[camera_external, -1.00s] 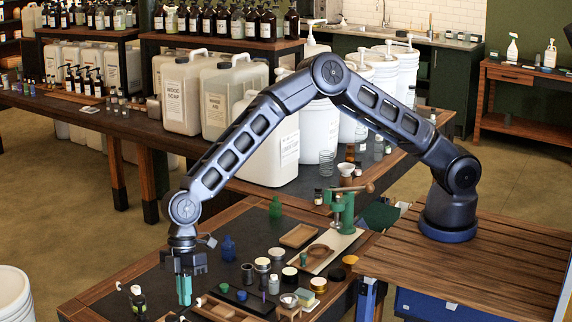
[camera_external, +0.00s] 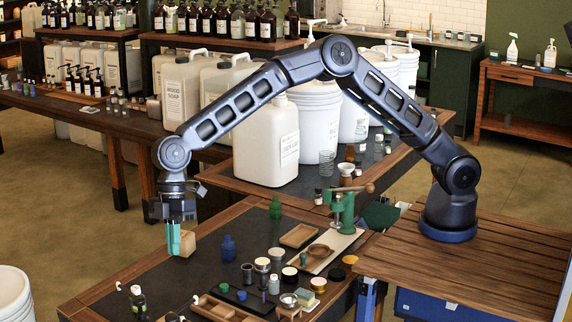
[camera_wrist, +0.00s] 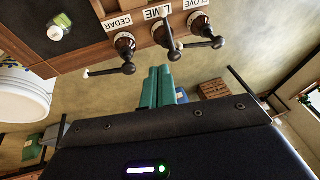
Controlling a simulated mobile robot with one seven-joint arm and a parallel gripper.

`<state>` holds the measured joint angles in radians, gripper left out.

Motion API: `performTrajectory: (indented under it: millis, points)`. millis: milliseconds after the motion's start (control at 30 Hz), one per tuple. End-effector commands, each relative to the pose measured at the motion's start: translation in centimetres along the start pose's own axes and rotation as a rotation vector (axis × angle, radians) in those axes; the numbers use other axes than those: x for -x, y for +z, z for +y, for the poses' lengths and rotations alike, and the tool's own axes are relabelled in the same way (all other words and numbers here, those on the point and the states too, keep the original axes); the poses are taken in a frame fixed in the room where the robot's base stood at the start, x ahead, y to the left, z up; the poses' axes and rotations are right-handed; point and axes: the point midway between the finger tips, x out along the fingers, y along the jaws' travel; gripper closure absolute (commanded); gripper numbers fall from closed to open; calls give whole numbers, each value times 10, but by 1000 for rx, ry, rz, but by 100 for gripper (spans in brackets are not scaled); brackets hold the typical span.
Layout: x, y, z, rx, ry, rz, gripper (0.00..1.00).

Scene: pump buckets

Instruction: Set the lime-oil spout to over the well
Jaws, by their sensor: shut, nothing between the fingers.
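The lime pump bottle (camera_wrist: 165,36) stands in the wrist view behind a "LIME" label (camera_wrist: 157,12), between the cedar (camera_wrist: 125,44) and clove (camera_wrist: 197,27) pumps. Its dark lime spout (camera_wrist: 170,26) runs up the picture from the round pump head, over the bottle and toward the wooden board; whether its tip is over a well I cannot tell. My gripper (camera_wrist: 158,84) has its teal fingers shut and empty, below the lime pump in the picture and apart from it. In the external view my gripper (camera_external: 174,240) hangs above the table's far-left edge.
A compartmented wooden tray (camera_external: 212,308) and a dark bottle (camera_external: 137,302) are at the front of the table. A blue bottle (camera_external: 228,248) and several jars stand right of my gripper. A white bucket (camera_external: 12,296) is at left; floor is open behind the gripper.

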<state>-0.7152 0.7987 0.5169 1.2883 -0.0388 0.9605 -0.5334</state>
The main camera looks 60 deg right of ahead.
Motion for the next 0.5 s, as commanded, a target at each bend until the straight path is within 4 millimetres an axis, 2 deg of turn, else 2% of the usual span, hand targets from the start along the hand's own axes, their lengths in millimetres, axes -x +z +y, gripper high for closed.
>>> performTrajectory:
  millis: [300, 500]
  points:
    - [18, -4, 2, 74, -26, -15, 100]
    - [4, -4, 1, 75, -27, -18, 100]
